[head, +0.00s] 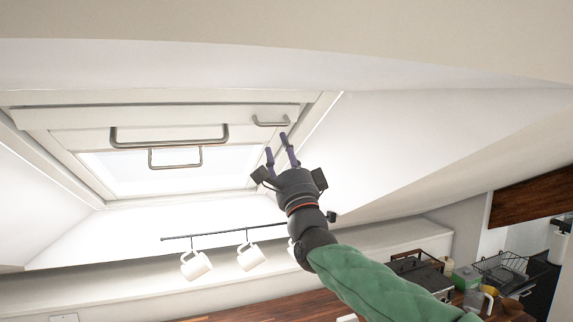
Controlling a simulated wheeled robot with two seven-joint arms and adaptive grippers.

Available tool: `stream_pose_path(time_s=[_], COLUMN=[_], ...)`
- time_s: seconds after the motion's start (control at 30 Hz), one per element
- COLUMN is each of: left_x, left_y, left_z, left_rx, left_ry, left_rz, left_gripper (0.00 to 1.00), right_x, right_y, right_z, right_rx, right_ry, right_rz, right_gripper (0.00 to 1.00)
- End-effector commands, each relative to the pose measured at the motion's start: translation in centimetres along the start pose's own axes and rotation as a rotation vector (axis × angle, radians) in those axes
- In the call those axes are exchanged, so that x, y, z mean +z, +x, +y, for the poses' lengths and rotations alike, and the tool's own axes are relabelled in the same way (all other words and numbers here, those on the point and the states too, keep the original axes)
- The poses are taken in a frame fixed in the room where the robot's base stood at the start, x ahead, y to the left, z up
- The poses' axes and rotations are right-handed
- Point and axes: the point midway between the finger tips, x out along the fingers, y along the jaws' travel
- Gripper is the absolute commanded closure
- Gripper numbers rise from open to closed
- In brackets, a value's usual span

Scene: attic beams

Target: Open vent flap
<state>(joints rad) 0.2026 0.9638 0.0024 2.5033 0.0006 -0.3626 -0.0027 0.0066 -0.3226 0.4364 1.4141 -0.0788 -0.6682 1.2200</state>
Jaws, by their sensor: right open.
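A white roof window (170,168) is set in the sloped ceiling. Along its top runs a long white panel (70,118), which looks like the vent flap. A wide grey bar handle (168,143) spans its middle, with a smaller grey handle (175,165) just below. A short grey handle (270,123) is at the panel's right end. My right gripper (277,144) is open, its purple fingers pointing up just below that short handle. It appears empty; I cannot tell whether a fingertip touches the handle. My left gripper is not in view.
White mugs (196,265) hang from a dark rail (220,234) below the window. A wooden counter (265,308) runs beneath. A dish rack (500,266) and a stove-like dark item (418,270) are at lower right. Sloped white walls flank the window.

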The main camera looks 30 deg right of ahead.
Motion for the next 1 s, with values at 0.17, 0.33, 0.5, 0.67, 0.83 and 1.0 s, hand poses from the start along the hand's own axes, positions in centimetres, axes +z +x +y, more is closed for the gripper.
stream_pose_path(time_s=[0.17,0.33,0.5,0.67,0.83,1.0], left_x=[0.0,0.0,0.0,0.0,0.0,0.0], left_y=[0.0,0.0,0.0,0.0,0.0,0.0], left_z=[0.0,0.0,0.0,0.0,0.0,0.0], left_rx=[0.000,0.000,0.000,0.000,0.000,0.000], left_ry=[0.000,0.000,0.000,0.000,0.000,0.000], left_rz=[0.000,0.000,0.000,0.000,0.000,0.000], left_gripper=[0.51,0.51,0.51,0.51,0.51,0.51], right_x=[0.0,0.0,0.0,0.0,0.0,0.3], right_y=[-2.3,-3.3,-3.5,-3.5,-3.5,-3.5], right_z=[-0.1,0.0,0.0,0.0,0.0,0.9], right_rx=[0.000,0.000,-0.001,0.000,0.000,0.016], right_ry=[0.000,0.000,0.000,0.000,0.000,-0.007], right_rz=[0.000,0.000,0.000,0.000,0.000,-0.005], right_gripper=[0.57,0.57,0.57,0.57,0.57,0.57])
